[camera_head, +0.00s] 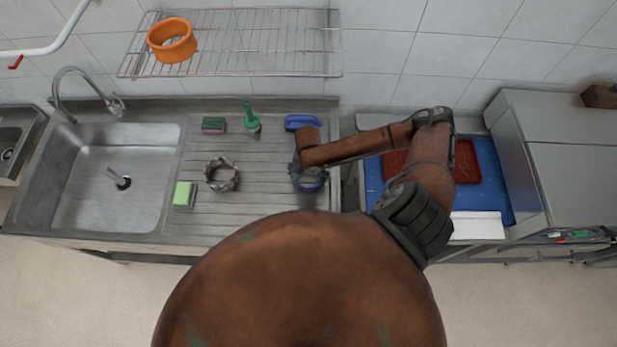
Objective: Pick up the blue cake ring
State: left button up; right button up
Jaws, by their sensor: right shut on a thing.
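The blue cake ring (312,187) is on or just above the ribbed drainboard, right of the grey ring; I cannot tell whether it touches the board. My right arm reaches in from the right, and its gripper (301,175) is shut on the blue cake ring from above. The gripper and wrist hide part of the ring. My left gripper is not in view.
On the drainboard (265,222) are a grey fluted ring (222,175), a green-yellow sponge (184,194), another sponge (214,124), a green brush (251,117) and a blue-handled item (302,122). An orange ring (172,41) sits on the wire rack (250,45). The sink (112,175) is left.

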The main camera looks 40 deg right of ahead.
jog(key=c, duration=0.6)
jog(key=shift+r, duration=0.55)
notch_tip(320, 180, up, 2)
jog(key=shift+a+r+b, duration=0.15)
jog(key=shift+b, duration=0.35)
jog(key=s+a+r, duration=0.1)
jog(key=a+r, duration=0.2)
jog(key=a, duration=0.1)
jog(key=s+a+r+b, duration=0.1)
jog(key=a+r, duration=0.2)
jog(key=a, duration=0.1)
jog(key=s+a+r, duration=0.1)
jog(key=a+r, duration=0.2)
jog(key=a, duration=0.2)
jog(key=shift+s+a+r+b, duration=0.1)
jog(key=shift+s+r+b, duration=0.25)
